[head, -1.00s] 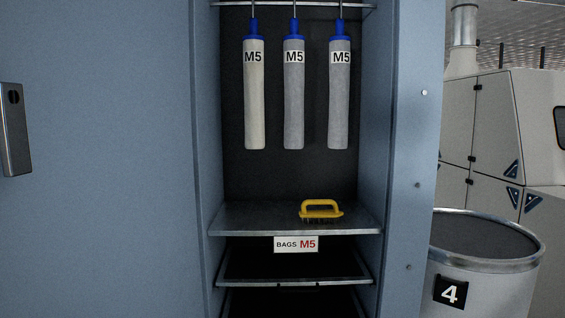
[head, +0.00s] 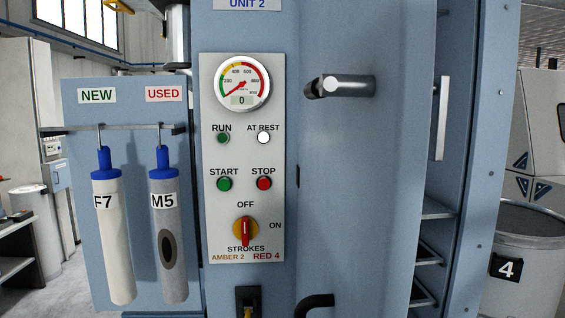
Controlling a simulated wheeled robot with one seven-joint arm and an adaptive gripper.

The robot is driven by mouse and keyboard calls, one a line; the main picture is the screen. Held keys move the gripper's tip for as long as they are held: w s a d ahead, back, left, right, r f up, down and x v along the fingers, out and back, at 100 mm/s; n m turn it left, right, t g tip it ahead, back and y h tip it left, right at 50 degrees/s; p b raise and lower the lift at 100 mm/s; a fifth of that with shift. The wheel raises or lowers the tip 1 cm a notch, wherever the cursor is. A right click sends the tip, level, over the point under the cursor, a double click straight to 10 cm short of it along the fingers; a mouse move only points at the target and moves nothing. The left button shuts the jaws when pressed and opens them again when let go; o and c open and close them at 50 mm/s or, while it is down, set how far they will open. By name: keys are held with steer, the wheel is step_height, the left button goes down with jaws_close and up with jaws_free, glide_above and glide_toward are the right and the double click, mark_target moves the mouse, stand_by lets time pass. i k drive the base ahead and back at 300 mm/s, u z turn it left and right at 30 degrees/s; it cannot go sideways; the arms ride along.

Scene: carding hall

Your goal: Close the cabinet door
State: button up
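The cabinet (head: 481,150) stands open at the right in the head view, its dark inside and several shelf edges showing in a narrow strip. A broad blue panel (head: 390,190), which looks like the cabinet door, stands left of the opening and hides most of the inside. A pale upright bar (head: 441,118) shows at the panel's right edge; I cannot tell whether it is the door's handle. My gripper is not in view.
Left of the blue panel are a control plate (head: 212,150) with gauge and switches, and a rack (head: 75,131) with two hanging bags. A metal cylinder (head: 345,86) and a black bent bar (head: 314,304) stick out. A drum (head: 540,275) stands at the right.

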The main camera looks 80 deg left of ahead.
mark_target(361, 167)
steer(key=u, duration=2.4)
steer(key=i, duration=0.5)
steer(key=z, duration=1.6)
steer(key=k, duration=2.2)
steer(key=u, duration=1.3)
